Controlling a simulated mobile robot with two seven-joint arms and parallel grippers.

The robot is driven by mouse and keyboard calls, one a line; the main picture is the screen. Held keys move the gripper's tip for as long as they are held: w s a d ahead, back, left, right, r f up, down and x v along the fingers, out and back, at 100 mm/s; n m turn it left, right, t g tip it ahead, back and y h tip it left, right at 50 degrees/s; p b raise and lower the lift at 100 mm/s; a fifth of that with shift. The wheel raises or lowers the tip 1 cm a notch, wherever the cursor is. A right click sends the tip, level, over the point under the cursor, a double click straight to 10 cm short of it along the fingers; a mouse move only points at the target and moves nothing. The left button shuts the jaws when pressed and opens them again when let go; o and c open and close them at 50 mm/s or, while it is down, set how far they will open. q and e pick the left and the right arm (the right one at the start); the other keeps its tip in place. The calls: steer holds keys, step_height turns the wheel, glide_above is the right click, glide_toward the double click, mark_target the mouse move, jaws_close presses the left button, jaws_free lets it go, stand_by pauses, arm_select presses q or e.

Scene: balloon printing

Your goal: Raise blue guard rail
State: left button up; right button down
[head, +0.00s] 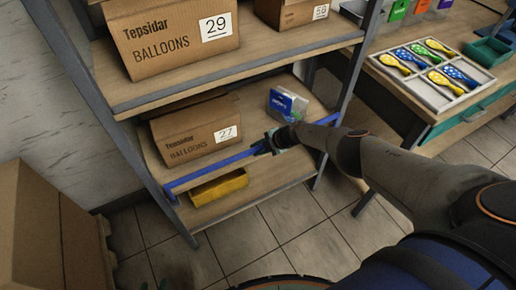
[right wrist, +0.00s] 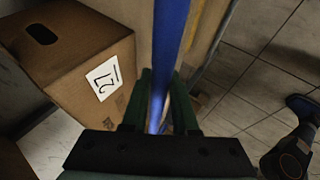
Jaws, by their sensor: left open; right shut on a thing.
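The blue guard rail (head: 222,161) runs across the front of the lower shelf, in front of the box marked 27. It spans from the left post towards the right post. My right gripper (head: 268,146) is shut on the rail, right of its middle. In the right wrist view the rail (right wrist: 170,45) runs between the two green fingers (right wrist: 158,103). My right arm covers part of the rail's right end in the head view. My left gripper is not seen in either view.
A cardboard box marked 27 (head: 192,133) and a blue-white pack (head: 287,104) are on the lower shelf. A yellow box (head: 218,187) is below the rail. Box 29 (head: 170,37) stands above. A table with a balloon tray (head: 462,90) is at right. Cardboard boxes (head: 45,235) stand at lower left.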

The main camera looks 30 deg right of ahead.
steer(key=shift+w+a+r, duration=0.1)
steer(key=shift+a+r, duration=0.05)
steer(key=c, duration=0.7)
jaws_free()
